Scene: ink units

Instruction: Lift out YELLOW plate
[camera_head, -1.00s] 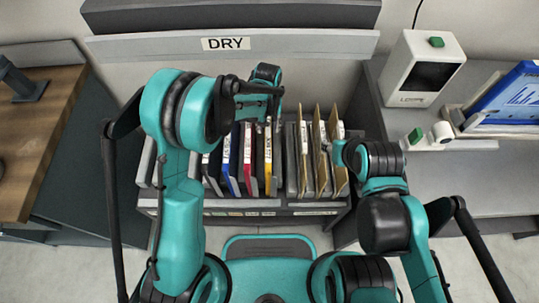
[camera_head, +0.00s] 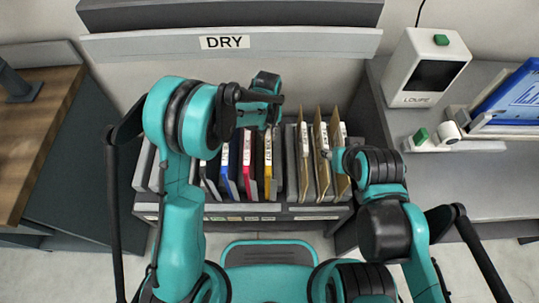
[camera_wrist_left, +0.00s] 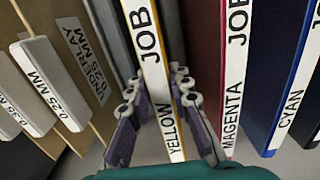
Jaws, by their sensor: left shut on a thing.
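The yellow plate (camera_head: 268,172) stands upright in the rack, its edge facing me. In the left wrist view the yellow plate (camera_wrist_left: 154,75) has a white label reading "JOB" and "YELLOW". My left gripper (camera_head: 271,125) is above the rack, over the yellow plate's top. In the left wrist view its fingers (camera_wrist_left: 158,115) lie on either side of the yellow plate and are shut on it. The magenta plate (camera_wrist_left: 230,75) is beside it, with the cyan plate (camera_wrist_left: 295,90) beyond. My right gripper (camera_head: 330,155) is near the brown folders; its fingers are too small to read.
The rack (camera_head: 320,211) holds several upright plates and brown folders (camera_head: 321,160). A "DRY" ledge (camera_head: 300,42) runs behind. A white "LOUPE" box (camera_head: 423,68) stands on the right counter. A wooden bench (camera_head: 45,125) is at the left.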

